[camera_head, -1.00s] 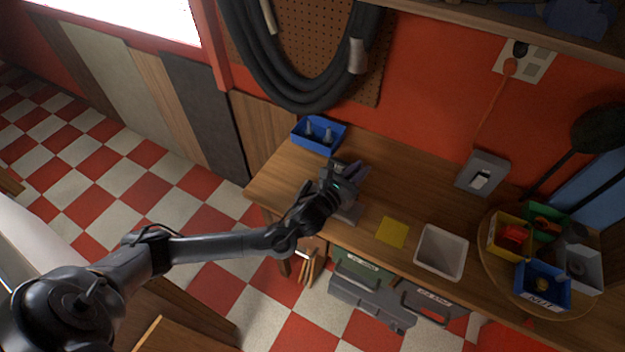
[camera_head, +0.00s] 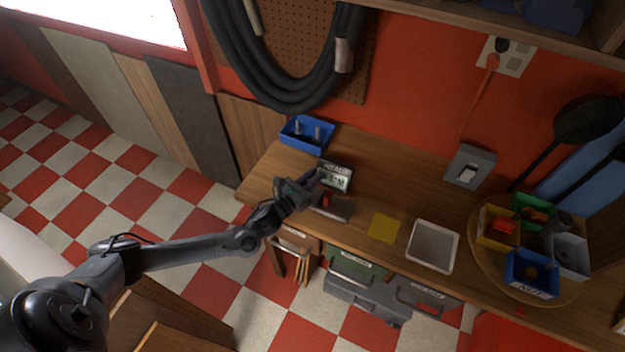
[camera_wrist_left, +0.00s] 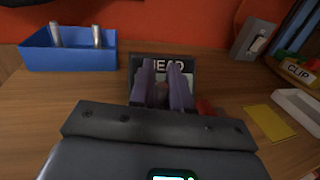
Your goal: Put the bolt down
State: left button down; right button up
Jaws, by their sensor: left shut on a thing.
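My left gripper (camera_head: 316,180) is above the left part of the wooden workbench, in front of a dark stand marked HEAD (camera_head: 336,167). In the left wrist view its two purple-grey fingers (camera_wrist_left: 166,75) overlap the HEAD stand (camera_wrist_left: 186,62). They are shut on a small dark brownish thing (camera_wrist_left: 161,90), apparently the bolt, mostly hidden by the fingers. I cannot tell whether it touches anything below. My right gripper is not in view.
A blue bin (camera_head: 297,140) with two upright metal pegs stands at the back left. A grey block with a red part (camera_head: 327,200) lies near the front edge. A yellow square (camera_head: 384,228), white tray (camera_head: 411,246) and round board with coloured bins (camera_head: 483,265) are to the right.

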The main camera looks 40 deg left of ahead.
pick_arm(q)
jog(key=shift+f, duration=0.55)
jog(key=shift+f, duration=0.15)
jog(key=c, duration=1.1)
grip_release()
